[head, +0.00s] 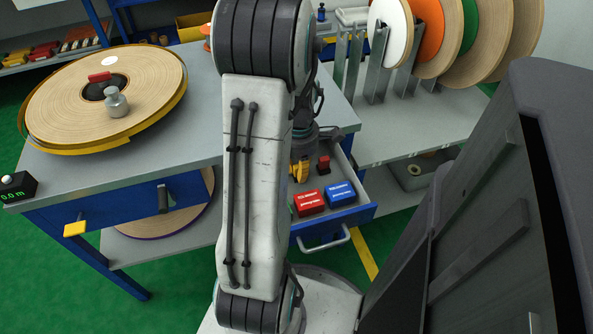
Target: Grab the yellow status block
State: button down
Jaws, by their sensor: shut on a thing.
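An open drawer (361,212) under the bench holds a red labelled block (309,202) and a blue labelled block (341,192). A yellow piece (299,171), which looks like the yellow status block, shows behind them, partly hidden by my arm. My gripper (303,155) reaches down over the drawer from behind my arm link and appears shut on this yellow piece. Its fingertips are mostly hidden. A small red piece (323,164) stands just right of it. A bit of green shows at the drawer's left side, mostly hidden.
A large tape roll (60,98) with a metal weight (116,103) lies on the bench at left. Several upright rolls stand in a rack (350,65) at the back right. A yellow tab (75,229) is on the bench's blue front. A dark cabinet-like body fills the right.

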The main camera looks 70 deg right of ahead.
jog(key=shift+a+f, duration=0.15)
jog(key=shift+a, duration=0.05)
